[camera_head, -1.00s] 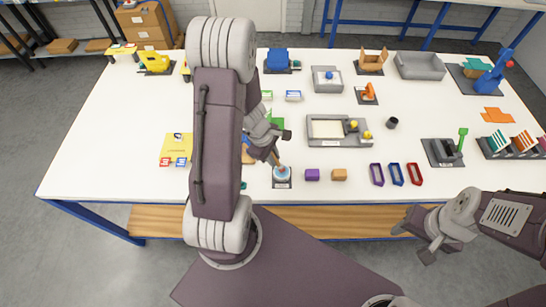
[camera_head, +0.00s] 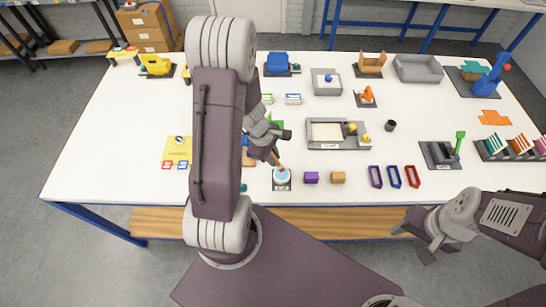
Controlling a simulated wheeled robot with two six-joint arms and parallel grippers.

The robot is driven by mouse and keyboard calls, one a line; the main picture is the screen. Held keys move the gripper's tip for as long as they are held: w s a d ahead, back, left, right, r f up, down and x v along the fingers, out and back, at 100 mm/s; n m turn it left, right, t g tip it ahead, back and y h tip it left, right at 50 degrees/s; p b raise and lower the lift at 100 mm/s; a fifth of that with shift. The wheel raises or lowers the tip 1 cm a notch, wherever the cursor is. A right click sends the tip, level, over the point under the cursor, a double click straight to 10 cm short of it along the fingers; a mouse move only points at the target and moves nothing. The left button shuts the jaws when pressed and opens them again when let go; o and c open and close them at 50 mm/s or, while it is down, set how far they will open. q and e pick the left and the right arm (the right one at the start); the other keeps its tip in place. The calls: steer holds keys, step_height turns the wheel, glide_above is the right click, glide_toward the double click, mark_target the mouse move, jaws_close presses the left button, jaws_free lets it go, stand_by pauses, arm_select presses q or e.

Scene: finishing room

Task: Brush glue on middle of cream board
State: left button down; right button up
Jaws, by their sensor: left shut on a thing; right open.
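The cream board (camera_head: 327,131) lies flat in a grey tray (camera_head: 340,145) near the middle of the table. My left gripper (camera_head: 273,153) is shut on a thin brush (camera_head: 278,161) with a tan handle. The brush slants down to a small round pot (camera_head: 282,175) with a pale blue top, on a dark base near the table's front edge. The brush tip is at the pot; whether it touches the contents is too small to tell. My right gripper (camera_head: 426,240) is open and empty, in front of the table at the right.
A black cup (camera_head: 390,125) stands right of the tray. Purple, blue and red frames (camera_head: 413,176) lie near the front edge. My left arm hides part of the table.

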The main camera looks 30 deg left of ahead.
arm_select(q)
step_height(320, 180, up, 5)
steer(key=p, duration=0.4)
steer(key=shift+f, duration=0.1)
stand_by(0.4)
steer(key=shift+w+d+f+m+b, duration=0.2)
steer(key=shift+d+f+m+b, duration=0.15)
steer(key=shift+b, duration=0.25)
steer(key=w+d+f+m+g+b, duration=0.1)
steer(key=d+f+m+g+b, duration=0.3)
steer(key=m+b, duration=0.8)
step_height(320, 180, down, 3)
steer(key=d+m, duration=0.2)
steer(key=m, duration=0.3)
steer(key=shift+w+m, duration=0.1)
steer(key=shift+m, duration=0.25)
